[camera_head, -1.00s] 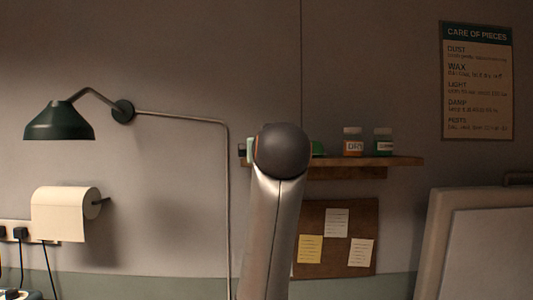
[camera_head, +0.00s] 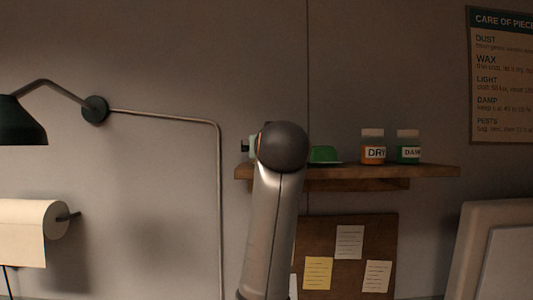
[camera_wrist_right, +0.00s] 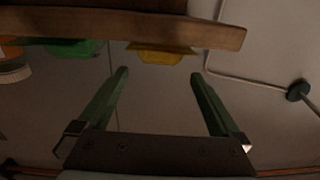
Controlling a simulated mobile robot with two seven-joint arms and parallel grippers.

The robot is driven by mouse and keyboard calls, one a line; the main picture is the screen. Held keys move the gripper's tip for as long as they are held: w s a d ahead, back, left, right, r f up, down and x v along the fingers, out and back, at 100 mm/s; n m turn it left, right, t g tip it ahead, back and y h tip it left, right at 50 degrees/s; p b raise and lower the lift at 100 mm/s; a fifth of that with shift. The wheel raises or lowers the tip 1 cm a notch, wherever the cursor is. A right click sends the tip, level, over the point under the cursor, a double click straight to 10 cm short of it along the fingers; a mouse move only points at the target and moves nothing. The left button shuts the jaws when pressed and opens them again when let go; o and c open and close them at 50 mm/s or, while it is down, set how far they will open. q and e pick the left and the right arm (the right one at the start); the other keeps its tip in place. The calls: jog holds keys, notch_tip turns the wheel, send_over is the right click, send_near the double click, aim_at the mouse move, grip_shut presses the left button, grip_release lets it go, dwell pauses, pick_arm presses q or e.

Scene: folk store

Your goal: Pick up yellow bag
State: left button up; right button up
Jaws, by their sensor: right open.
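A yellow item, likely the yellow bag (camera_wrist_right: 162,55), shows in the right wrist view at the edge of the wooden shelf (camera_wrist_right: 190,28); that view looks upside down. My right gripper (camera_wrist_right: 160,73) is open, its two green fingers apart and empty. The yellow item lies ahead of the fingertips, roughly centred between them, with no contact visible. In the head view my arm stands in front of the shelf (camera_head: 420,171), and the yellow item is not seen there. My left gripper is not in view.
A green item (camera_head: 324,154), an orange jar (camera_head: 373,148) and a green jar (camera_head: 408,148) stand on the shelf. A pinboard (camera_head: 334,222) hangs below. A lamp (camera_head: 20,122) and a paper roll (camera_head: 28,230) are at the left. A framed panel (camera_head: 495,240) leans at the right.

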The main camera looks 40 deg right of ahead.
jog(key=p+x, duration=0.1)
jog(key=x, duration=0.3)
jog(key=shift+w+d, duration=0.1)
jog(key=shift+d, duration=0.05)
jog(key=p+x, duration=0.2)
jog(key=x, duration=0.2)
jog(key=shift+w+d, duration=0.15)
jog(key=shift+d, duration=0.05)
jog(key=shift+w+d+f, duration=0.15)
jog(key=shift+w+d, duration=0.1)
jog(key=shift+w, duration=0.05)
jog(key=c, duration=1.2)
